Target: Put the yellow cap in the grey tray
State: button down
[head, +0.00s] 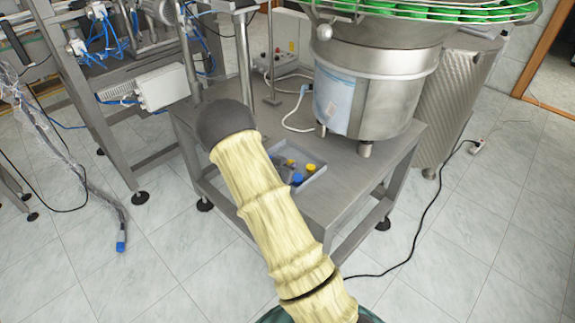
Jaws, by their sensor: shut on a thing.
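A grey tray (318,174) lies on the metal table, partly hidden behind my arm's beige sleeve. Small yellow caps are at the tray: one yellow cap (310,168) shows near its right side and another yellow cap (291,162) farther back. A blue cap (297,179) is near the sleeve's edge. I cannot tell which yellow cap the task means. My arm reaches up across the table to a dark rounded end, which hides what lies beyond it. My gripper's fingers do not show.
The metal table (340,193) carries a large steel bowl feeder (385,85) with green caps on top, and a control box (287,50) behind. A steel frame (120,120) with blue tubes stands left. A black cable (420,250) crosses the tiled floor.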

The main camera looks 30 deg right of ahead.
jog(key=shift+f, duration=0.15)
jog(key=c, duration=1.2)
grip_release()
jog(key=shift+s+a+r, duration=0.2)
jog(key=shift+a+r, duration=0.15)
jog(key=shift+r, duration=0.05)
jog(key=p+v, duration=0.1)
jog(key=v, duration=1)
jog(key=shift+a, duration=0.15)
